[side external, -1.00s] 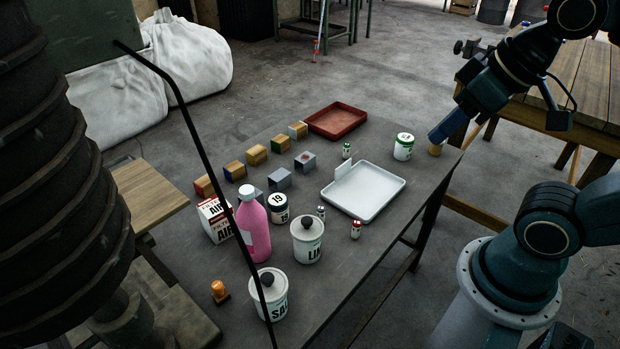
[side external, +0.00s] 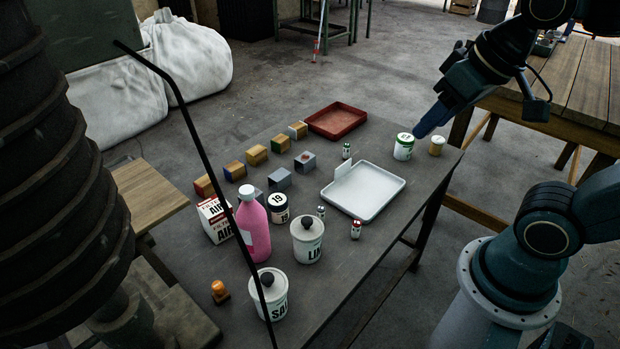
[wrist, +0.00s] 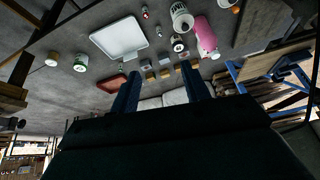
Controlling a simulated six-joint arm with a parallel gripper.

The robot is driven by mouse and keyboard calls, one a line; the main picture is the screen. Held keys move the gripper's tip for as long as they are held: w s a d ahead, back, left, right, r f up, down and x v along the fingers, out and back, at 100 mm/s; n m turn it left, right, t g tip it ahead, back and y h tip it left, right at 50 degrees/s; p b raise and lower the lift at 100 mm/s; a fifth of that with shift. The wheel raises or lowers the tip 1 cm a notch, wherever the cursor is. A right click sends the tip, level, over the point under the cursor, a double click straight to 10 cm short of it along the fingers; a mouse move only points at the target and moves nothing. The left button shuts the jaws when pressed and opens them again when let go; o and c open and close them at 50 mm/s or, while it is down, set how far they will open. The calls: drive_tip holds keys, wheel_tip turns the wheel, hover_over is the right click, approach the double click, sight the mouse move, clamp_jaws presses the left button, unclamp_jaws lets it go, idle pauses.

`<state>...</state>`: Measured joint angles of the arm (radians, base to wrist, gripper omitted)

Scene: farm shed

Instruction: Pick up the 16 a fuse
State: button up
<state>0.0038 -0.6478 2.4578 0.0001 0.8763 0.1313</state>
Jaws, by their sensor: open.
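Three small fuse-like cylinders stand on the dark table: a green-and-white one (side external: 347,150) behind the white tray, a whitish one (side external: 321,212) at the tray's near-left corner, and a red-and-white one (side external: 356,229) in front of the tray. Their markings are too small to read, so I cannot tell which is 16 A. In the wrist view, small cylinders show beside the tray, one green (wrist: 121,67) and one red (wrist: 145,13). My gripper (side external: 420,131) is open and empty, above the table's right part near the green-lidded jar. Its two fingers are spread in the wrist view (wrist: 160,88).
The white tray (side external: 386,211) looks empty; a red tray (side external: 354,132) lies behind it. The green-lidded jar (side external: 404,148) and a tan-topped jar (side external: 437,147) stand at right. Small boxes (side external: 255,155), a pink bottle (side external: 253,230) and canisters (side external: 307,243) crowd the left and front.

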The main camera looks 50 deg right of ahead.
drive_tip(key=w+f+m+g, duration=0.25)
drive_tip(key=w+m, duration=0.35)
drive_tip(key=w, duration=0.3)
drive_tip(key=m+g, duration=0.3)
drive_tip(key=m, duration=1)
hover_over(321, 207)
wheel_tip(321, 207, down, 22)
drive_tip(key=shift+f, duration=0.25)
drive_tip(key=shift+f, duration=0.1)
drive_tip(key=shift+f, duration=4.15)
drive_tip(key=shift+f, duration=2.6)
